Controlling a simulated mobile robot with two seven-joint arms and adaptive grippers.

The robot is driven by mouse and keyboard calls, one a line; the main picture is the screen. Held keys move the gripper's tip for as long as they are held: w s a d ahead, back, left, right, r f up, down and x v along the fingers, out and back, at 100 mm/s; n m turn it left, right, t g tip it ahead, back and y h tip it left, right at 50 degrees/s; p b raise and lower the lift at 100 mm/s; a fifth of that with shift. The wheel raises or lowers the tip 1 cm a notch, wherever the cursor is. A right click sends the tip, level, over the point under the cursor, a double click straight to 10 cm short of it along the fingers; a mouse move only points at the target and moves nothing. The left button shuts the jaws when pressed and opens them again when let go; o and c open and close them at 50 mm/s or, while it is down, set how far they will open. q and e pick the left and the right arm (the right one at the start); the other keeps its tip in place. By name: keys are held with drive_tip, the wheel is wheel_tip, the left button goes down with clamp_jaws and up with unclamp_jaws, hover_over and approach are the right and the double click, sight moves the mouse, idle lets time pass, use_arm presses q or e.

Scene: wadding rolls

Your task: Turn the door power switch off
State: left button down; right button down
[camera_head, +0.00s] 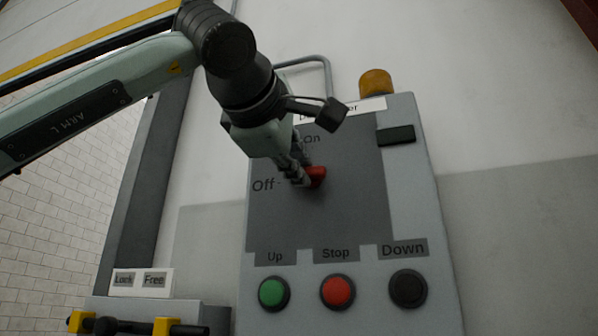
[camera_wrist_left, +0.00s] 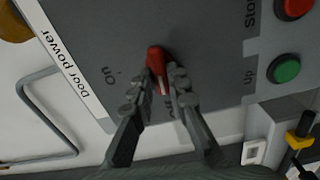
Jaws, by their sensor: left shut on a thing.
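The door power switch has a red knob (camera_head: 317,177) on the dark face of a grey control box (camera_head: 436,235). It also shows in the left wrist view (camera_wrist_left: 156,57). The "On" label (camera_head: 312,139) is above the knob and the "Off" label (camera_head: 263,185) is to its left. My left gripper (camera_head: 304,172) is shut on the knob, with a finger on each side, as the left wrist view shows (camera_wrist_left: 164,76). A pale mark on the knob shows between the fingers, on the side of the partly hidden "Off" label. The exact knob angle is hard to tell. My right gripper is out of view.
Below the switch are a green Up button (camera_head: 273,293), a red Stop button (camera_head: 337,291) and a black Down button (camera_head: 408,288). An orange lamp (camera_head: 376,82) tops the box. A Lock/Free lever (camera_head: 130,326) is at lower left. A bent pipe (camera_head: 326,75) rises behind.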

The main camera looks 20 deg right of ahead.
use_arm(q)
drive_tip(key=shift+n, duration=0.5)
drive_tip(key=c, duration=1.5)
unclamp_jaws()
drive_tip(key=shift+s, duration=0.1)
drive_tip(key=v, duration=1.2)
drive_tip(key=shift+f, duration=0.1)
